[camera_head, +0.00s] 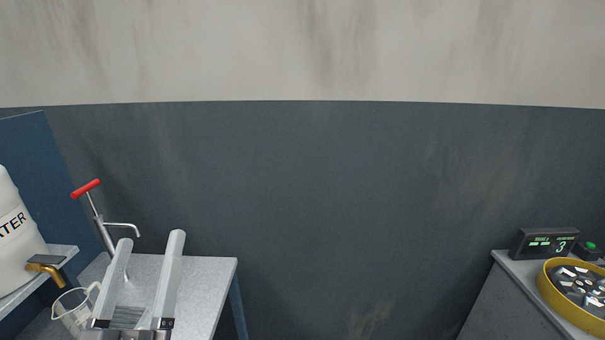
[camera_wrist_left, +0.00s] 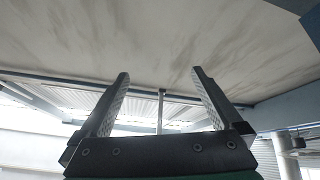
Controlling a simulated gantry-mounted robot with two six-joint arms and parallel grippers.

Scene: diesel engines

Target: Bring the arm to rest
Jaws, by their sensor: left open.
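My left gripper (camera_head: 149,240) comes up from the bottom left of the head view. Its two pale fingers point upward and stand apart with nothing between them. It appears in front of a grey worktop. In the left wrist view the gripper (camera_wrist_left: 160,78) is also open and empty, its fingers pointing up towards a stained pale surface. My right gripper is in neither view.
A clear jug (camera_head: 72,312) and a red-handled pump (camera_head: 97,215) are beside the left gripper. A white WATER container (camera_head: 16,235) with a brass tap stands at far left. At right are a display (camera_head: 543,243), green button (camera_head: 588,247) and yellow-rimmed bowl (camera_head: 549,290). The middle is clear.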

